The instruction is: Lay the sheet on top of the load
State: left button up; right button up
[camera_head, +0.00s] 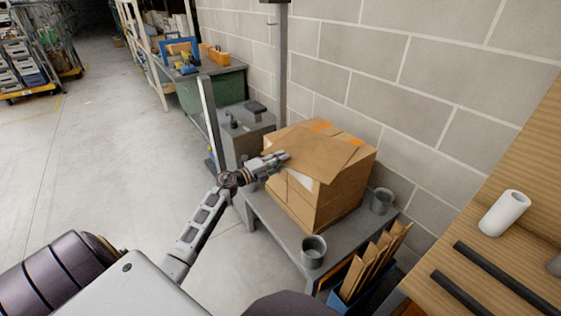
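The load is a stack of brown cardboard boxes (345,194) on a grey bench by the wall. A flat brown sheet (318,152) lies over the top of the boxes, turned at an angle to them. Orange patches on the box tops show beyond its edges. My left gripper (284,158) is at the sheet's left edge, its fingertips overlapping that edge in the picture. Whether its fingers are closed on the sheet or just touch it is too small to tell. My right gripper is not in view.
Grey cups stand on the bench (266,222), one in front of the boxes (313,251) and one to their right (381,201). A blue bin (345,298) of cardboard pieces is in front. A wooden table (520,180) with a white roll (504,213) is at right. Floor at left is clear.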

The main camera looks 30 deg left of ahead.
pick_arm(q)
jog(key=shift+r, duration=0.1)
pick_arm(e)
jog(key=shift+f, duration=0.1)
pick_arm(q)
jog(key=shift+s+a, duration=0.15)
jog(key=shift+s, duration=0.15)
jog(key=p+v, duration=0.1)
jog(key=v, duration=1)
jog(key=shift+s, duration=0.2)
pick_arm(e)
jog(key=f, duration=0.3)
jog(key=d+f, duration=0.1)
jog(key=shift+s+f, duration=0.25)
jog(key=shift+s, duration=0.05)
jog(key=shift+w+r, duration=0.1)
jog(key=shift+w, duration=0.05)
